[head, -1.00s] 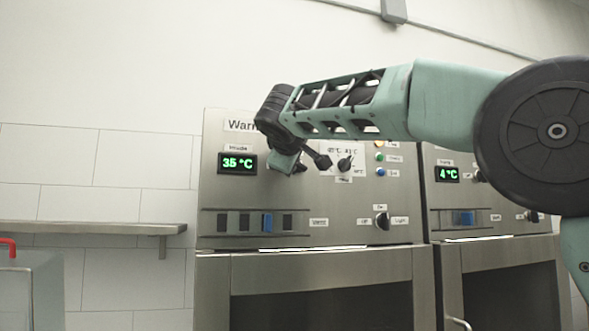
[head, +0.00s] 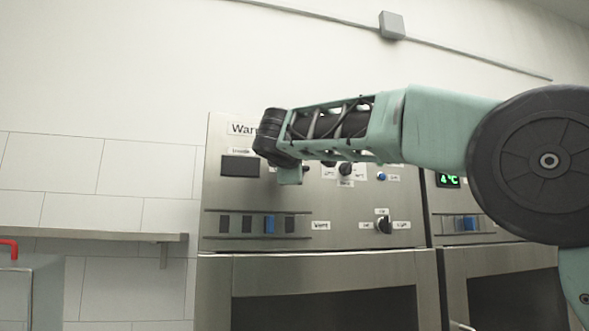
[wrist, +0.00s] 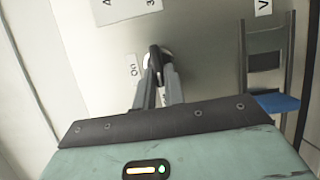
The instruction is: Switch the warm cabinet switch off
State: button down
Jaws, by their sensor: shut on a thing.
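The warm cabinet (head: 330,240) is a steel unit under a partly covered "Warm" label (head: 241,129). Its temperature display (head: 240,166) is dark. In the wrist view, my gripper (wrist: 158,80) is shut on a small dark switch knob (wrist: 154,57) on the panel, with an "On" label (wrist: 133,67) beside it. The fingers cover part of another label there. In the head view, my gripper (head: 290,175) is at the panel right of the display, and the switch is hidden behind it.
A dial (head: 345,169) and a blue lamp (head: 382,176) sit right of my gripper. Below are a slotted strip with a blue slider (head: 269,225) and a light knob (head: 383,225). A neighbouring cabinet's display (head: 448,181) reads 4 °C. A wall shelf (head: 90,237) is at left.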

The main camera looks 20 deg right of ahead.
jog(key=c, duration=1.5)
grip_release()
jog(key=b+v, duration=0.4)
jog(key=v, duration=1.3)
jog(key=shift+s+f, duration=0.1)
jog(key=shift+s, duration=0.1)
jog(key=shift+a+f, duration=0.1)
